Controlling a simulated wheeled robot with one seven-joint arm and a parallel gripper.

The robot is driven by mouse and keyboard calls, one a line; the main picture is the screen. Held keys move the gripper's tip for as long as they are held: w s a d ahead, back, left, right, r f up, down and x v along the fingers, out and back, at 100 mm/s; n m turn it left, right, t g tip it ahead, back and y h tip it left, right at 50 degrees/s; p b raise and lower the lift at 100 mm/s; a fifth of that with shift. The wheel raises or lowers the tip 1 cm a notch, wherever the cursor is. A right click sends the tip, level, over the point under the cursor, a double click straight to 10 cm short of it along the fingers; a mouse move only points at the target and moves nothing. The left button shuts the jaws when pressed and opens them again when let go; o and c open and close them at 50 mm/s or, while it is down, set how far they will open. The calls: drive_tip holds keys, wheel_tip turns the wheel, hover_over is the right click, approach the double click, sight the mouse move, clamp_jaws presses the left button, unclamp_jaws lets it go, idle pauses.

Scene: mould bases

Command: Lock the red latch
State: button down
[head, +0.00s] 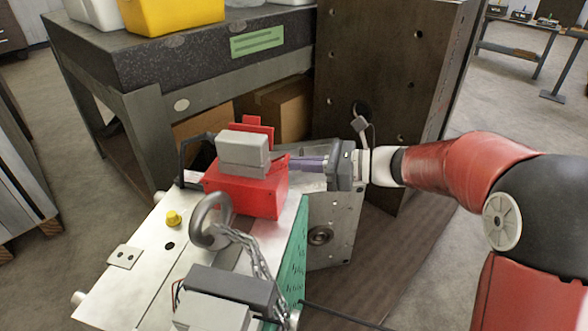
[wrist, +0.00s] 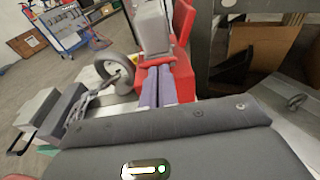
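The red latch housing (head: 246,190) is a red box on the pale metal mould base (head: 150,255), with a grey block (head: 243,153) on top and an upright red plate (head: 258,130) behind it. It also shows in the wrist view (wrist: 185,82), in front of my fingers. My gripper (head: 293,163) reaches in from the right, its purple-grey fingers level and pointing at the red housing's upper right side. In the wrist view the fingers (wrist: 157,70) lie close together, with no clear gap. Their tips are at or very near the red part; contact is unclear.
A round grey ring (head: 211,221) with a chain and a yellow knob (head: 173,218) stand on the mould base. A dark drilled metal block (head: 385,80) rises behind my gripper. A stone-topped table (head: 200,50) with a yellow bin (head: 170,12) stands at the back left.

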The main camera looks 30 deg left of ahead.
drive_tip(key=shift+s+a+f+g, duration=0.1)
drive_tip(key=shift+s+a+g, duration=0.25)
drive_tip(key=shift+s, duration=0.1)
drive_tip(key=shift+w+a+r, duration=0.15)
drive_tip(key=shift+a+r, duration=0.15)
drive_tip(key=shift+r, duration=0.5)
drive_tip(key=shift+a+r, duration=0.1)
drive_tip(key=shift+r, duration=0.05)
drive_tip(key=shift+a+r, duration=0.25)
idle(0.3)
